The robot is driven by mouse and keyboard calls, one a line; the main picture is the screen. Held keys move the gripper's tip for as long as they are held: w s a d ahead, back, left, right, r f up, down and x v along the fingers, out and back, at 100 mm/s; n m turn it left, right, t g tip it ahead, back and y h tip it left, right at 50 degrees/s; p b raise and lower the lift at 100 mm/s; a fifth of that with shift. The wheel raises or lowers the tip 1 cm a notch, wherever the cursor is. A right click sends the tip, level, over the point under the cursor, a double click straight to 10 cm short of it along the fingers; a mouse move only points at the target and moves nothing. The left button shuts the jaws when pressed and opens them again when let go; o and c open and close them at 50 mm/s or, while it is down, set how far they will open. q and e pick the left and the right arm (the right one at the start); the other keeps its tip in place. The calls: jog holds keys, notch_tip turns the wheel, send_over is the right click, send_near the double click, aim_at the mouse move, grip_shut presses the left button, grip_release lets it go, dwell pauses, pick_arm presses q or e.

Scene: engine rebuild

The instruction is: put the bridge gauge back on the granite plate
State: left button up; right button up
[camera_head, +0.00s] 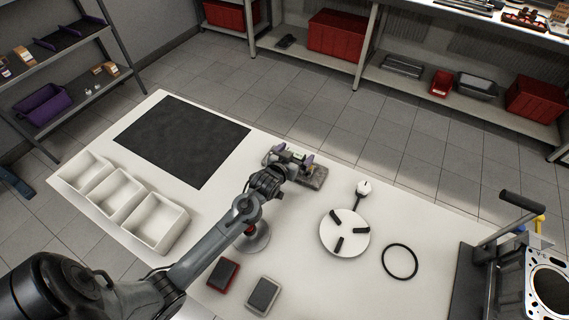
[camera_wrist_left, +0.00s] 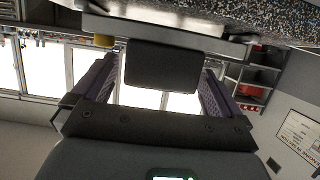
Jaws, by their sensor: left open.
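The granite plate (camera_head: 316,180) is a small speckled grey slab on the white table in the head view. Its speckled surface also shows along the top of the left wrist view (camera_wrist_left: 270,20). My left gripper (camera_head: 296,157) is over the plate with its purple-padded fingers apart. In the left wrist view, the bridge gauge shows as a grey bar with a dark block (camera_wrist_left: 162,66), at the plate. The block is between the open fingers, with gaps at both sides. In the head view my gripper mostly hides the gauge. My right gripper is out of view.
Right of the plate are a white disc with black slots (camera_head: 345,233), a small white-topped tool (camera_head: 364,187) and a black ring (camera_head: 399,261). A black mat (camera_head: 180,140) and white bins (camera_head: 157,224) are left. An engine block (camera_head: 545,285) stands far right.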

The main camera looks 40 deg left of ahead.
pick_arm(q)
jog(key=p+v, duration=0.1)
jog(key=v, duration=0.9)
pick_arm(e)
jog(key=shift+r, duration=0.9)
